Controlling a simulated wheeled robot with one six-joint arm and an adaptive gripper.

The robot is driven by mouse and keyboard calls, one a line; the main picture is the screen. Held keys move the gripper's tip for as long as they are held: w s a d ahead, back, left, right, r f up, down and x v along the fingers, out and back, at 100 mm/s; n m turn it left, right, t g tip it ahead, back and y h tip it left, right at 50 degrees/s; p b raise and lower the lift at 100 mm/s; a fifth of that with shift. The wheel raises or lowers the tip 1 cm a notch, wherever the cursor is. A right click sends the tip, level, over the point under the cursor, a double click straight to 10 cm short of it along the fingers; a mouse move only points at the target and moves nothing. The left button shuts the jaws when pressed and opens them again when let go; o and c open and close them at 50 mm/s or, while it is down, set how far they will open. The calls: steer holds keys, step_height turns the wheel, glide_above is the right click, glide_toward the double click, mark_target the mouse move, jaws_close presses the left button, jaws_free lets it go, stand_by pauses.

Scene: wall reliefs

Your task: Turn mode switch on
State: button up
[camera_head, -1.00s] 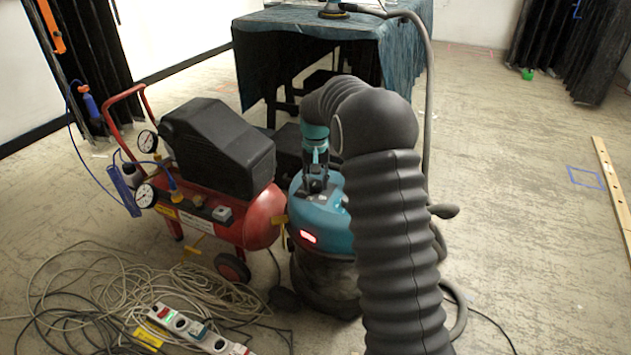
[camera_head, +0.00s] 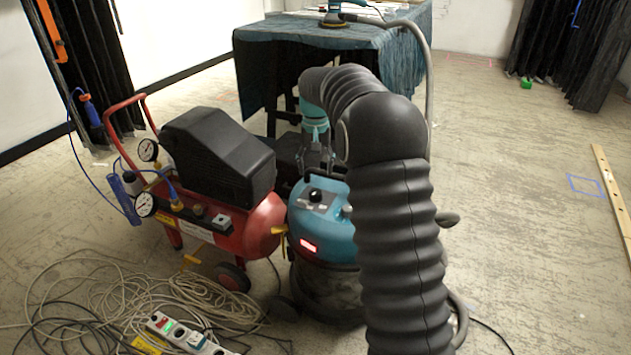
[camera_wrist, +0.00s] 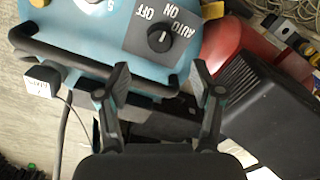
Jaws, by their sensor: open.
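The mode switch is a round black knob (camera_wrist: 160,39) on a dark grey panel marked OFF, AUTO and ON. It sits on top of the teal vacuum (camera_head: 325,232), and the knob also shows in the head view (camera_head: 315,195). I cannot tell surely which label its pointer faces. My gripper (camera_wrist: 167,76) is open and empty, its two fingers apart. In the wrist view the knob lies beyond the fingertips, between their lines, and is not touched.
A red compressor (camera_head: 262,226) with a black cover (camera_head: 215,155) stands close left of the vacuum. A black handle bar (camera_wrist: 80,66) crosses near the fingers. Cables and a power strip (camera_head: 180,330) lie in front. A draped table (camera_head: 300,65) stands behind. The right floor is open.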

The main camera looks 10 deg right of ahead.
steer(key=shift+r, duration=1.75)
steer(key=f, duration=0.3)
steer(key=shift+s+f+n, duration=0.2)
steer(key=shift+n, duration=0.1)
steer(key=s+r+t, duration=0.2)
steer(key=s+r, duration=0.1)
steer(key=s, duration=1.7)
steer(key=s+r+n+t, duration=0.1)
steer(key=s+r+t, duration=0.2)
steer(key=s, duration=1.7)
steer(key=shift+s+a+r+t, duration=0.15)
steer(key=shift+r+t, duration=0.15)
steer(key=shift+r, duration=0.25)
